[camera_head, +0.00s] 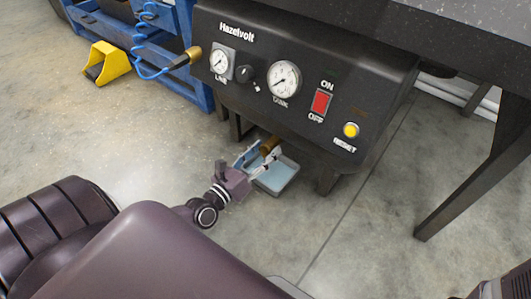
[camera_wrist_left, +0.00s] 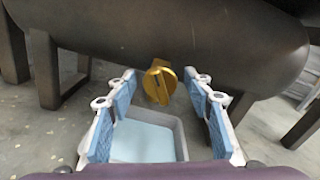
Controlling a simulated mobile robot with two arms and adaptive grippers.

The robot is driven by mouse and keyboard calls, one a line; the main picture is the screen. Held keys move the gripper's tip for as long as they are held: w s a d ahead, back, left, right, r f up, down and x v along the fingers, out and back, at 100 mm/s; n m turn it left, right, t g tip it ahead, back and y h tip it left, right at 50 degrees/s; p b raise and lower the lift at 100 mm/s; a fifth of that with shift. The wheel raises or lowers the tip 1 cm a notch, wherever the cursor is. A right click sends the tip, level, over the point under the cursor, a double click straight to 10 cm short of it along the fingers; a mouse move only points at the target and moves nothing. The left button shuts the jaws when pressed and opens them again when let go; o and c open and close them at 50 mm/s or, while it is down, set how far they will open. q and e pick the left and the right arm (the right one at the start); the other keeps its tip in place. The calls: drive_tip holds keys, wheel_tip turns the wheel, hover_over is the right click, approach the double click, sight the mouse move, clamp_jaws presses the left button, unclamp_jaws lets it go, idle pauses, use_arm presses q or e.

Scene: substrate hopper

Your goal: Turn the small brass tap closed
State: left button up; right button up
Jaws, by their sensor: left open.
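The small brass tap (camera_head: 269,145) sticks out from under the dark tank, below the control panel. It also shows in the left wrist view (camera_wrist_left: 158,84), where its round knob faces the camera with a raised bar tilted slightly from upright. My left gripper (camera_head: 257,158) is at the tap, its blue-padded fingers open. In the left wrist view, the left gripper (camera_wrist_left: 161,88) has one finger on each side of the knob, with visible gaps; whether the fingertips reach level with the knob is hard to tell. My right gripper is not seen.
A grey tray (camera_head: 291,180) with pale blue inside sits below the tap. The black tank panel (camera_head: 300,112) with gauges, a red switch and a yellow button hangs just above. Tank legs (camera_wrist_left: 45,70) stand nearby. A brass fitting with a blue hose (camera_head: 186,58) is at upper left.

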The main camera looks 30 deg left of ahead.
use_arm(q)
drive_tip(key=shift+w, duration=0.3)
drive_tip(key=c, duration=1.2)
drive_tip(key=shift+m, duration=0.3)
drive_tip(key=shift+r+m+p, duration=0.1)
drive_tip(key=shift+m+p, duration=0.3)
drive_tip(key=shift+m, duration=0.8)
drive_tip(key=shift+m+p, duration=0.6)
drive_tip(key=shift+m, duration=1.2)
